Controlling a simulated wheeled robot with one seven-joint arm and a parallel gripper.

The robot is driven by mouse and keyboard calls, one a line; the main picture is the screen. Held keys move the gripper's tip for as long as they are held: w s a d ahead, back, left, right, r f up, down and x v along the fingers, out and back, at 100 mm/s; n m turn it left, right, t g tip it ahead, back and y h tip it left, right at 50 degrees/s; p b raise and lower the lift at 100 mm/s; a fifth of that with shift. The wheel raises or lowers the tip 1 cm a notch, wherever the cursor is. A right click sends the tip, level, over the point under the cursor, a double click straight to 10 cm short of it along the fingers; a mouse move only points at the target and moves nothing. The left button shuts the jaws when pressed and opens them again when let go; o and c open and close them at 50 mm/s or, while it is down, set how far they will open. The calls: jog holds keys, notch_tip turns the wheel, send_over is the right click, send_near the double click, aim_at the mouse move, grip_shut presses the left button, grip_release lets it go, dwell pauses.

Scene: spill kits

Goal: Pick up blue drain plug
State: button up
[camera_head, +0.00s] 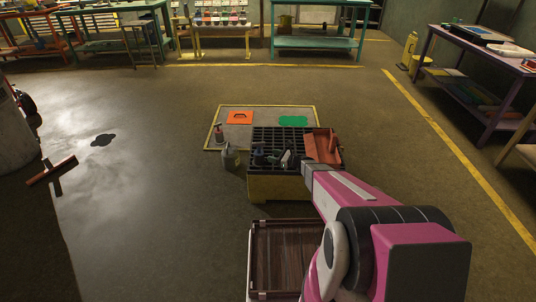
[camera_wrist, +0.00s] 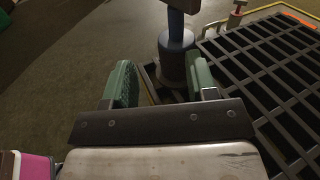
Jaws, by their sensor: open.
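My gripper (camera_wrist: 163,84) is open, its two green-padded fingers spread apart in the wrist view. A blue, post-like thing with a dark round base (camera_wrist: 175,62), likely the blue drain plug, shows just beyond and between the fingertips, nearer the right one. I cannot tell whether either finger touches it. It stands by the edge of the black grating (camera_wrist: 270,62). In the head view, a dark bluish object (camera_head: 261,155), probably the same plug, is at the left of the grated yellow crate (camera_head: 277,188). My gripper (camera_head: 287,158) is over the crate there, small and partly unclear.
A reddish dustpan (camera_head: 322,147) lies on the crate's right side. Behind is a yellow-edged mat (camera_head: 262,110) with an orange piece (camera_head: 239,117) and a green patch (camera_head: 293,121). A dark puddle (camera_head: 103,140) lies on the open floor.

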aim_at(259, 152)
jog(key=shift+m+t, duration=0.4)
jog(key=shift+m, duration=0.2)
jog(key=x, duration=0.3)
jog(key=w+x, duration=0.1)
jog(key=x, duration=0.3)
jog(key=d+x, duration=0.1)
jog(key=x, duration=0.2)
jog(key=shift+w+a+f, duration=0.25)
jog(key=shift+w, duration=0.15)
grip_shut()
